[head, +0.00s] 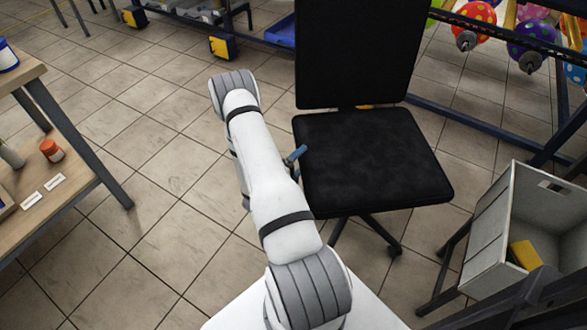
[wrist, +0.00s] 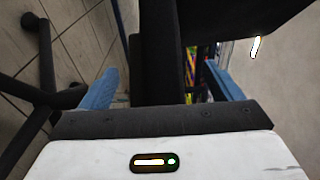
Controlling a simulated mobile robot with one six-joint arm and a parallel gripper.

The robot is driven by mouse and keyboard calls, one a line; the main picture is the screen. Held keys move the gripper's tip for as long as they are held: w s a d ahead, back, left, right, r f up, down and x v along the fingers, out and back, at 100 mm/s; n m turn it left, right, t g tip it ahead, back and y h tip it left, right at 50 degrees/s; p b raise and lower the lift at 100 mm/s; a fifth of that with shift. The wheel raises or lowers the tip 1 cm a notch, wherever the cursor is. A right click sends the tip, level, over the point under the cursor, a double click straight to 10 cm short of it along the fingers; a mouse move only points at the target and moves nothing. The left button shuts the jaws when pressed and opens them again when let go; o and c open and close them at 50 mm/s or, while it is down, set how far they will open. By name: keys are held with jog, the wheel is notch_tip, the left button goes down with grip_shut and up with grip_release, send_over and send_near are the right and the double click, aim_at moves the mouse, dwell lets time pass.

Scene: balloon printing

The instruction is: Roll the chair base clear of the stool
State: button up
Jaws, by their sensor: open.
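In the head view, one blue finger shows at the seat's left edge. A dark-legged stand (head: 441,268), possibly the stool, is right of the chair under a grey crate.
The grey crate (head: 490,222) holds a yellow item (head: 524,255). A wooden table (head: 75,200) stands at left. A dark frame with balloons (head: 475,16) is behind the chair at right. Tiled floor (head: 150,230) is open left of the chair.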

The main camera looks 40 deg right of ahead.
jog(key=shift+d, duration=0.5)
grip_shut()
dwell(0.7)
